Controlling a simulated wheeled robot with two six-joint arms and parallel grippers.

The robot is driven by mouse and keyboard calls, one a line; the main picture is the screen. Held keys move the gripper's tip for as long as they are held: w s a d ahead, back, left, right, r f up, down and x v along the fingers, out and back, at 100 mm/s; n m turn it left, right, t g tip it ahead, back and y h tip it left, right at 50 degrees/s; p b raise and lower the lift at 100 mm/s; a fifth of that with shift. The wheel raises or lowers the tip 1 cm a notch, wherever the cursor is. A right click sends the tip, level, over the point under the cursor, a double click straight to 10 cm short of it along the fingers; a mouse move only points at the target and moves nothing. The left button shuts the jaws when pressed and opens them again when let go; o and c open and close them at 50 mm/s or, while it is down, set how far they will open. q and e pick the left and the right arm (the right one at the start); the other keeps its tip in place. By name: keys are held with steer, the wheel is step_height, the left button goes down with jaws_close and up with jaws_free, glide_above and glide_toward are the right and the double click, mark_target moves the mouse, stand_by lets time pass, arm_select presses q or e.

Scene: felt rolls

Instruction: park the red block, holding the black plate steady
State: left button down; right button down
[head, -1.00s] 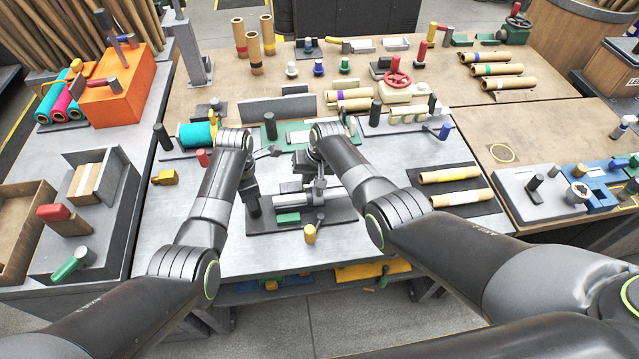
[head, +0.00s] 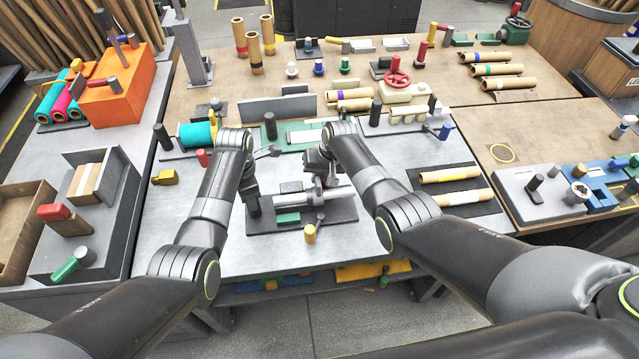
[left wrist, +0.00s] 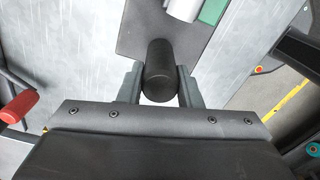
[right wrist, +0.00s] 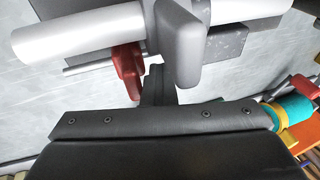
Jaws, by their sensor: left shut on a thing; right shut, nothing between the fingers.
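The black plate (head: 345,213) lies on the grey bench and carries a silver cylinder (head: 291,187) and a green block (head: 287,218). My left gripper (head: 252,197) is shut on the upright black post at the plate's left end; the post shows between the fingers in the left wrist view (left wrist: 160,72). The red block (right wrist: 130,68) shows in the right wrist view by a thin rod, below the silver cylinder. My right gripper (right wrist: 155,82) is shut and empty, close to the right of the red block; I cannot tell whether they touch. In the head view my right arm mostly hides the red block.
A yellow-topped knob (head: 310,233) stands at the plate's front edge. A dark mat with two cardboard rolls (head: 450,174) lies to the right. A teal roll (head: 197,134) and a green plate (head: 300,133) are behind. The bench front left is clear.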

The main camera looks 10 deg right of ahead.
steer(key=shift+d, duration=2.5)
steer(key=shift+a, duration=0.15)
steer(key=shift+r, duration=0.15)
steer(key=shift+r, duration=1.6)
steer(key=r, duration=0.1)
steer(key=a+r, duration=0.1)
steer(key=r, duration=0.1)
steer(key=shift+a+r, duration=0.1)
steer(key=shift+r, duration=0.15)
arm_select(q)
jaws_free()
